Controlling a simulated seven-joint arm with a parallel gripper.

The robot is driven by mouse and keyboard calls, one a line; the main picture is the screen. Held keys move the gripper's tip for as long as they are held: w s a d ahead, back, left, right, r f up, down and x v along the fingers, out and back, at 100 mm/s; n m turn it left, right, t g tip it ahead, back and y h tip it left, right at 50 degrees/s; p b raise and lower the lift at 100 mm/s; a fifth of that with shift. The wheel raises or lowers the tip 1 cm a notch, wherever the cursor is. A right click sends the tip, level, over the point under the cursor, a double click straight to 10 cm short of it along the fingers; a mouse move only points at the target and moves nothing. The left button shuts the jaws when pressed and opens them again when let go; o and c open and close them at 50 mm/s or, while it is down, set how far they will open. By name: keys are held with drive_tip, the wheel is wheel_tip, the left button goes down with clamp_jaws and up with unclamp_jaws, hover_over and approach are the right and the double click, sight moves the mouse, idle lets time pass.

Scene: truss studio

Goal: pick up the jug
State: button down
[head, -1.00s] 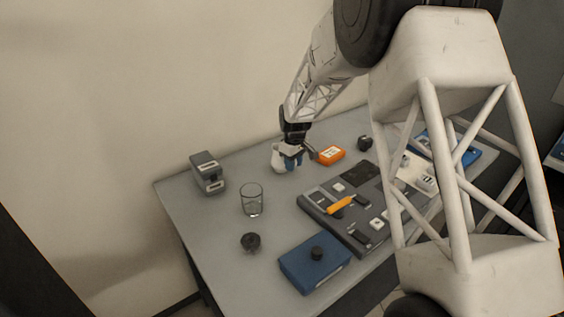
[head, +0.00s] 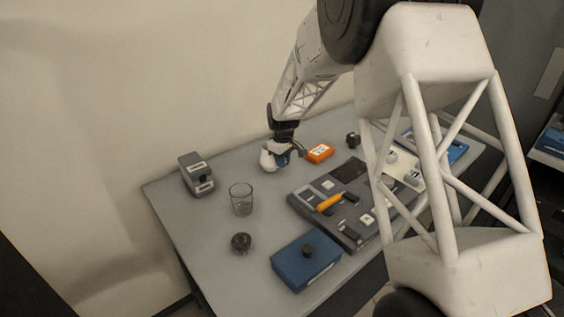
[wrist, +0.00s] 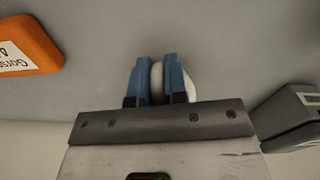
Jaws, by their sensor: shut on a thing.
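The jug (head: 267,160) is a small white rounded vessel near the back edge of the grey table. My gripper (head: 281,158) reaches down over it from behind. In the wrist view the blue fingers of my gripper (wrist: 157,80) are shut on a white part of the jug (wrist: 187,86), with its rounded body showing just right of the fingers. Most of the jug is hidden behind the fingers in that view. I cannot tell whether its base touches the table.
An orange box (head: 319,153) lies right of the jug. A grey device (head: 196,175) and a clear glass (head: 241,199) stand to the left. A dark control panel (head: 340,215), a blue box (head: 306,260) and a small dark round object (head: 241,243) are nearer the front.

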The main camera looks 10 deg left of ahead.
drive_tip(key=shift+r, duration=0.2)
drive_tip(key=shift+r, duration=1.55)
drive_tip(key=shift+s+d+r, duration=0.2)
drive_tip(key=shift+s+d, duration=0.65)
drive_tip(key=shift+s, duration=1.65)
drive_tip(key=shift+s+d+r, duration=0.25)
drive_tip(key=shift+s+d, duration=0.55)
drive_tip(key=shift+s, duration=1.7)
drive_tip(key=shift+s+d+r, duration=0.2)
drive_tip(key=shift+s+d, duration=0.65)
drive_tip(key=shift+s, duration=1.65)
drive_tip(key=shift+s, duration=0.1)
